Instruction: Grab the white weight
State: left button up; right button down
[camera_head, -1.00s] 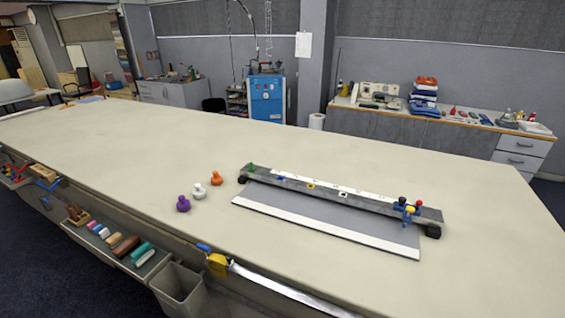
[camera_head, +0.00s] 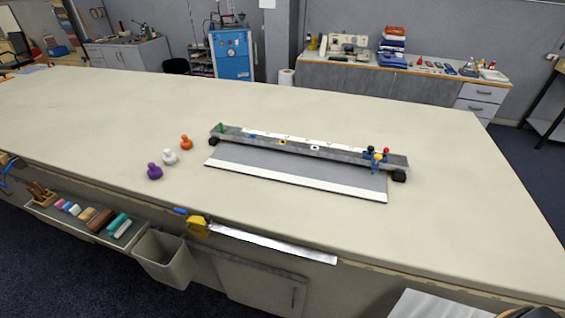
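The white weight (camera_head: 170,157) stands upright on the long cloth table (camera_head: 440,237), left of the table's middle. It is the middle one of three knobbed weights in a slanting row. The purple weight (camera_head: 154,172) is nearer the front edge, and the orange weight (camera_head: 186,142) is farther back. The white weight is apart from both and nothing covers it.
A long grey rail device (camera_head: 310,151) with a flat grey plate (camera_head: 290,170) lies right of the weights. A metal strip with a yellow part (camera_head: 198,226) runs along the front edge. A tool tray (camera_head: 85,222) and grey bin (camera_head: 163,258) hang below. Open tabletop surrounds the weights.

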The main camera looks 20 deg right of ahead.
aim_at(170, 158)
jog(key=i+j+u, duration=0.55)
jog(key=u, duration=0.2)
jog(key=i+j+u, duration=0.2)
jog(key=u, duration=0.15)
jog(key=i, duration=0.1)
